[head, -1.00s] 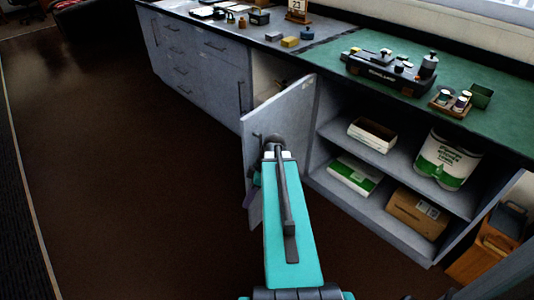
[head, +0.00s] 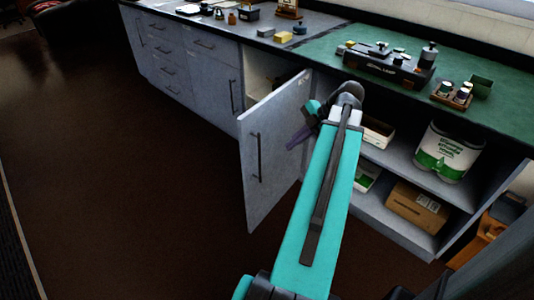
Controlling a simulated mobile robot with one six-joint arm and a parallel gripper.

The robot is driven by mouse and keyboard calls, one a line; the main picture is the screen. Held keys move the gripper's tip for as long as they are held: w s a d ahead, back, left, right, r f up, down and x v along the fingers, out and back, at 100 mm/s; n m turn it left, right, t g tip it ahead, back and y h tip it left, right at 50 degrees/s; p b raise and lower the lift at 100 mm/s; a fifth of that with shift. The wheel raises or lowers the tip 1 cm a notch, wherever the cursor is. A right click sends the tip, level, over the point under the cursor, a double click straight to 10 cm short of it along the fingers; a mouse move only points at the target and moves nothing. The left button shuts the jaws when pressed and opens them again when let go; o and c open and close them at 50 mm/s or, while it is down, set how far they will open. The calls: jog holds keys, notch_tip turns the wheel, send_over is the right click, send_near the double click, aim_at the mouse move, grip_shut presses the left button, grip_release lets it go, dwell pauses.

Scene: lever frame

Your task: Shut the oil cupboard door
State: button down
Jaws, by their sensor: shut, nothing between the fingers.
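The grey oil cupboard door (head: 268,180) stands open in the head view, jutting out from the lower cabinets. Its dark bar handle (head: 255,158) is near its free left edge, on the face toward me. The cupboard's opening (head: 262,80) shows partly behind the door's top. My gripper (head: 292,144) is shut and empty, its dark purple tip pointing left and down in front of the door's right part. I cannot tell whether it touches the door.
Open shelves right of the door hold a white and green tub (head: 448,152) and a cardboard box (head: 417,206). The worktop (head: 330,42) above carries a black device (head: 388,66) and small items. The dark floor (head: 120,200) to the left is clear.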

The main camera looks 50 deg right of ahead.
jog(key=shift+d, duration=0.1)
dwell(0.4)
jog(key=w+a+f, duration=0.2)
jog(key=w+f, duration=0.6)
jog(key=w, duration=0.1)
jog(key=shift+a, duration=0.25)
dwell(0.4)
